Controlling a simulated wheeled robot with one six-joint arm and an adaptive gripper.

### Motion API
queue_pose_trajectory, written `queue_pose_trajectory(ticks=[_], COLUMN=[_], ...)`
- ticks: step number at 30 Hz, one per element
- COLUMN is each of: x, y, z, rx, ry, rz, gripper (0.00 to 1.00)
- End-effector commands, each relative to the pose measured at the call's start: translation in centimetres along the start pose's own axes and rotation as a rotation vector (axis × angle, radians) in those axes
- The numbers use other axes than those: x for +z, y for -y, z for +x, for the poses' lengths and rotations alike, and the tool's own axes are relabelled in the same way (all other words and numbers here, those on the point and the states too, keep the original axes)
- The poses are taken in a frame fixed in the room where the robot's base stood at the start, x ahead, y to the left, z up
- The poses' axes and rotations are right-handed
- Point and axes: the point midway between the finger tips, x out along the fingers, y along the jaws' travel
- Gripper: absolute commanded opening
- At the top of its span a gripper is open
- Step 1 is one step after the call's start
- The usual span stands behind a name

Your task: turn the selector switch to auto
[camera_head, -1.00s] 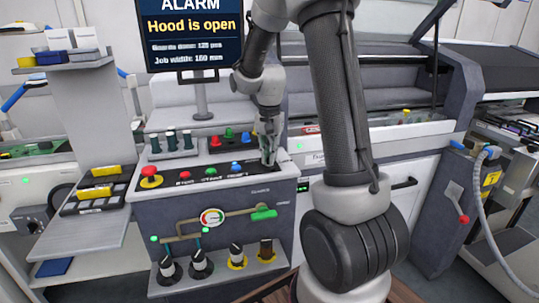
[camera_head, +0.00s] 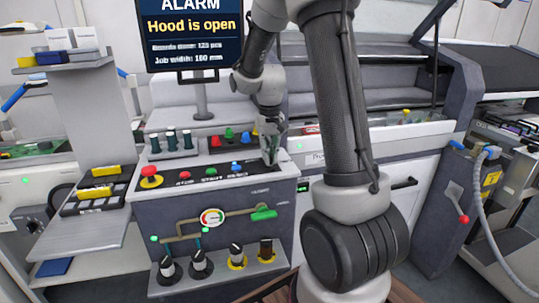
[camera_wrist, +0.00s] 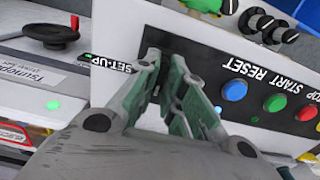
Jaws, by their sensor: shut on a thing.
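My gripper (camera_head: 270,158) is at the right end of the control panel (camera_head: 205,192), pointing down at its face. In the wrist view its green-padded fingers (camera_wrist: 168,88) are closed around the selector switch (camera_wrist: 157,88), of which only a small dark part shows between the fingertips. A "SET-UP" label (camera_wrist: 113,64) is beside the switch in the wrist view. The AUTO label is hidden, and I cannot tell the exact angle of the switch.
Blue (camera_wrist: 234,90), green (camera_wrist: 275,103) and red buttons are close beside my fingers. A red emergency stop (camera_head: 149,171) is at the panel's left end. Small bottles and coloured knobs stand behind. The screen (camera_head: 192,32) reads "Hood is open".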

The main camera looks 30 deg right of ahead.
Motion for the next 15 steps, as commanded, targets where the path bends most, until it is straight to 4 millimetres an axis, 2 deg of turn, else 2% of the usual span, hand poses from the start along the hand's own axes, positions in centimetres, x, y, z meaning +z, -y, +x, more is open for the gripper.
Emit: queue_pose_trajectory(ticks=[11,12,15], x=[-0.06,-0.06,-0.05], y=[0.0,0.0,0.0], z=[-0.06,-0.06,-0.05], rx=[0.0,0.0,0.0], ry=[-0.002,-0.002,-0.002], rz=[-0.007,-0.007,-0.007], gripper=[0.0,0.12,0.31])
